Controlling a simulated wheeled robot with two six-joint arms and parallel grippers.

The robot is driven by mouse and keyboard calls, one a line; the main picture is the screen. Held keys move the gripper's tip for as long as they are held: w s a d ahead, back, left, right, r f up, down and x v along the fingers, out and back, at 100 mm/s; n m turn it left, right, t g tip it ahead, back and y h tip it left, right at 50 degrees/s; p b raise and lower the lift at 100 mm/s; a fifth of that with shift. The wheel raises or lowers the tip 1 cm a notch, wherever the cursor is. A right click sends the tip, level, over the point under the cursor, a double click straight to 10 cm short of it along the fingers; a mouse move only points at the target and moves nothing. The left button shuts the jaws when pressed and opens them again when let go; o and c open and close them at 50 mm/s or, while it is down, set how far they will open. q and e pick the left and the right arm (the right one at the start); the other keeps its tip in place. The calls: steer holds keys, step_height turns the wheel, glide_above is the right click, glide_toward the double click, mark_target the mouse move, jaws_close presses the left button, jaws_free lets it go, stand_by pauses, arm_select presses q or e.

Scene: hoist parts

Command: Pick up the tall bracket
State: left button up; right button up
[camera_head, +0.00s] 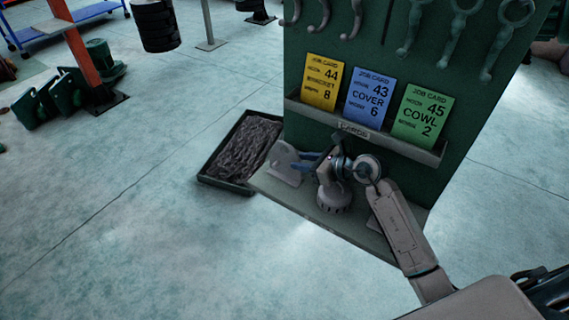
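A pale grey bracket (284,158) with an upright rounded plate and a flat foot stands at the left end of the shelf on the green board. My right arm comes in from the lower right. My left gripper is not in view.
The green board (408,65) carries a card rack with yellow (322,82), blue (368,96) and green (422,113) job cards, and hooks and wrenches above. A dark tray (205,178) of chain lies left of the shelf (290,203).

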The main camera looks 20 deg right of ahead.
mark_target(296, 160)
steer(key=p+x, duration=0.2)
steer(key=x, duration=0.2)
steer(key=shift+w+a+r, duration=0.15)
steer(key=shift+a, duration=0.05)
steer(key=shift+w+a+f, duration=0.15)
steer(key=shift+w+f, duration=0.05)
steer(key=shift+f, duration=0.05)
steer(key=shift+c, duration=0.4)
jaws_close()
stand_by(0.5)
steer(key=shift+r, duration=0.15)
